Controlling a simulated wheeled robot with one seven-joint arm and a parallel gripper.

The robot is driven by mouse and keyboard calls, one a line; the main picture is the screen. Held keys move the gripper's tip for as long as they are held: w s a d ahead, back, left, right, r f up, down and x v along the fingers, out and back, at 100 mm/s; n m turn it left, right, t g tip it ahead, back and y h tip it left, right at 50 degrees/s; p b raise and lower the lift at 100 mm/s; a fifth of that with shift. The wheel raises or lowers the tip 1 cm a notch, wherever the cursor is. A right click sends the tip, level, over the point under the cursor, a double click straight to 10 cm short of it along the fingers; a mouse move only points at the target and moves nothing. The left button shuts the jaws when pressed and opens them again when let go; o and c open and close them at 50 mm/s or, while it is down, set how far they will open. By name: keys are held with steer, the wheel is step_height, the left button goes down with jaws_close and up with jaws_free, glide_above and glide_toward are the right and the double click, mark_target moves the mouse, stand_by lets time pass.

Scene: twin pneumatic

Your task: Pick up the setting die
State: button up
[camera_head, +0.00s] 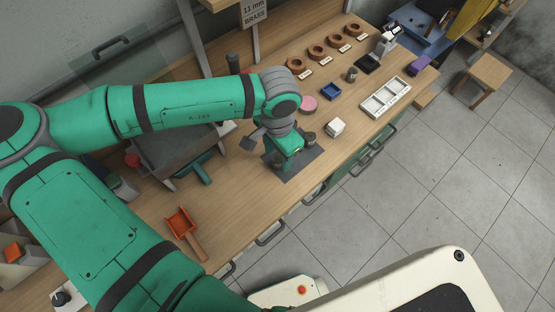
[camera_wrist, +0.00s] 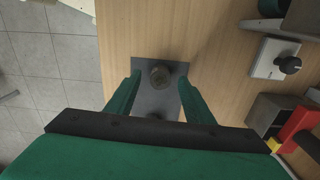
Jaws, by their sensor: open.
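What looks like the setting die (camera_wrist: 160,75), a small round metal piece, stands on a dark grey plate (camera_wrist: 150,104) in the wrist view. My gripper (camera_wrist: 160,78) is open. Its two green fingers lie to either side of the die, with gaps on both sides. I cannot tell how high the fingertips are over the plate. In the head view my gripper (camera_head: 284,160) points down over the plate (camera_head: 307,164) and appears to hide the die.
A small dark cylinder (camera_head: 309,138) and a white block (camera_head: 335,127) are close right of my gripper. A pink disc (camera_head: 308,104) lies behind. A white box with a black knob (camera_wrist: 273,62) shows right in the wrist view.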

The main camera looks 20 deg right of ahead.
mark_target(277, 158)
steer(key=shift+f, duration=1.6)
steer(key=shift+w, duration=0.1)
jaws_close()
steer(key=shift+r, duration=0.15)
